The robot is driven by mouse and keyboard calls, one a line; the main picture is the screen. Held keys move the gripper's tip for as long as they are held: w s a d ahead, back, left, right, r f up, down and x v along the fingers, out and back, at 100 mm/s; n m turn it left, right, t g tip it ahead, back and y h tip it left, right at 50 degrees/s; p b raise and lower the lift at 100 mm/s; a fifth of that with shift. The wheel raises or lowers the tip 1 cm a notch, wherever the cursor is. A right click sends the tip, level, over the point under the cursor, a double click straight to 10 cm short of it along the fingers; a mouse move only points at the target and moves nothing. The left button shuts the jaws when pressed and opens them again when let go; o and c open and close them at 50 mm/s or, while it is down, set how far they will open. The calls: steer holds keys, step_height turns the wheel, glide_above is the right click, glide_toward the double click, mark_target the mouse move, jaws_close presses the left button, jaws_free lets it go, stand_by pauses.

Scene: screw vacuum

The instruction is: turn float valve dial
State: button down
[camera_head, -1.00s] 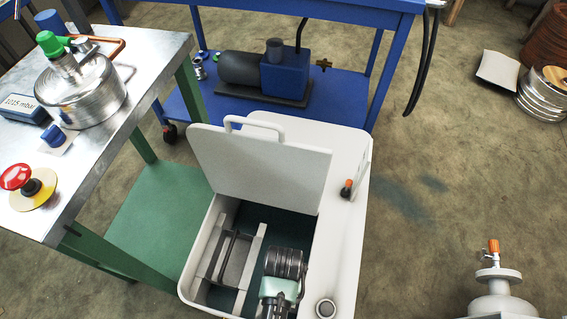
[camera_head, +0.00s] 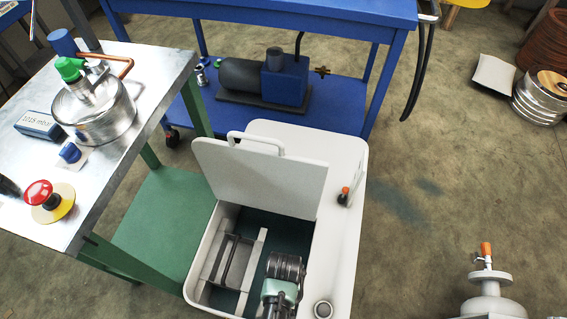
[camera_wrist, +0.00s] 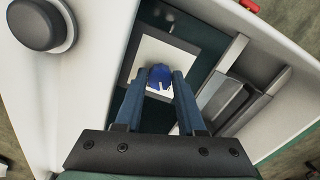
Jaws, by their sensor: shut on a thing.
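The blue dial (camera_wrist: 160,74) sits on a white square plate (camera_wrist: 148,50) inside the white box, seen in the wrist view. My gripper (camera_wrist: 161,79) is shut on this dial, one blue finger on each side of it. In the head view my arm reaches down into the open white box (camera_head: 340,235). My fingertips and this dial are hidden there.
The raised lid (camera_head: 260,180) stands behind the opening. A slatted frame (camera_head: 228,262) is in the box to the left of my arm. A metal table (camera_head: 120,190) at left holds a steel vessel (camera_head: 95,112), another blue knob (camera_head: 70,153) and a red button (camera_head: 38,192).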

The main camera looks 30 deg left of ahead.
steer(key=shift+w+r+n+p, duration=0.1)
steer(key=shift+n+p, duration=0.25)
steer(key=shift+n, duration=0.25)
steer(key=c, duration=0.8)
jaws_free()
step_height(320, 180, up, 13)
steer(key=p, duration=0.6)
